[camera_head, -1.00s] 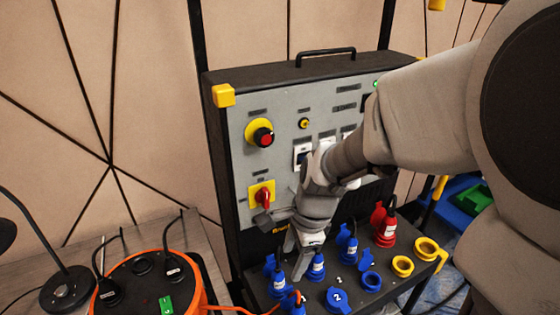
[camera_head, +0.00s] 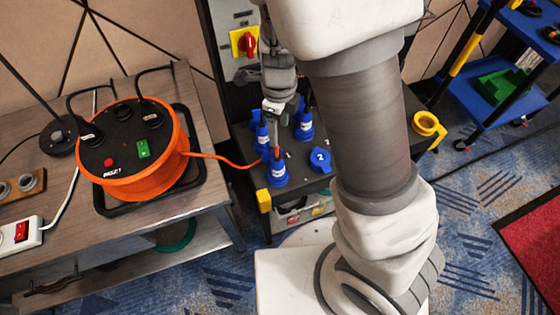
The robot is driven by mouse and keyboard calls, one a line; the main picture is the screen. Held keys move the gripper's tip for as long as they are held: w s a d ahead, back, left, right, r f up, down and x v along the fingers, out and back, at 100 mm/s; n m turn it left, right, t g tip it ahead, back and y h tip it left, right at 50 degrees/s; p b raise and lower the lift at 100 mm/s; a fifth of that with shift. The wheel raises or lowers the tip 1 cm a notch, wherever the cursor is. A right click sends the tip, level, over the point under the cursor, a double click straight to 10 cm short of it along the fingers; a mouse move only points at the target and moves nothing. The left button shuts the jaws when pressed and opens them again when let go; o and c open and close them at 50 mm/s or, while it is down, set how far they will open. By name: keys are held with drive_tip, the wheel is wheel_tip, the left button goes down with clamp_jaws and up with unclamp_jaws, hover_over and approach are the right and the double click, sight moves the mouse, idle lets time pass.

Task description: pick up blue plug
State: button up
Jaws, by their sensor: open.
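Several blue plugs stand upright in the dark shelf of the panel box. The front one is a blue plug (camera_head: 278,174) with an orange cable. A second blue plug (camera_head: 262,136) stands behind it to the left and a third blue plug (camera_head: 304,126) to the right. A closed blue socket cover marked 2 (camera_head: 320,160) lies beside them. My gripper (camera_head: 274,112) points down just above and behind the front plug, near the other two. It is open and appears empty. My arm hides the right part of the shelf.
An orange cable reel (camera_head: 135,150) sits on the wooden bench at left; its orange cable runs to the front plug. A red switch (camera_head: 244,42) is on the panel. A yellow socket (camera_head: 426,124) is at the shelf's right. A blue rack (camera_head: 490,100) stands far right.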

sight(277, 165)
wheel_tip(277, 165, down, 12)
drive_tip(key=b, duration=0.4)
drive_tip(key=shift+f+b, duration=0.15)
drive_tip(key=shift+b, duration=0.15)
drive_tip(key=shift+s+a+f+b, duration=0.15)
drive_tip(key=shift+f+b, duration=0.35)
drive_tip(key=shift+f, duration=0.85)
drive_tip(key=shift+w+a+f+b, duration=0.15)
drive_tip(key=shift+f+b, duration=0.35)
drive_tip(key=shift+f, duration=0.85)
drive_tip(key=shift+s+r, duration=0.1)
drive_tip(key=shift+c, duration=0.3)
clamp_jaws()
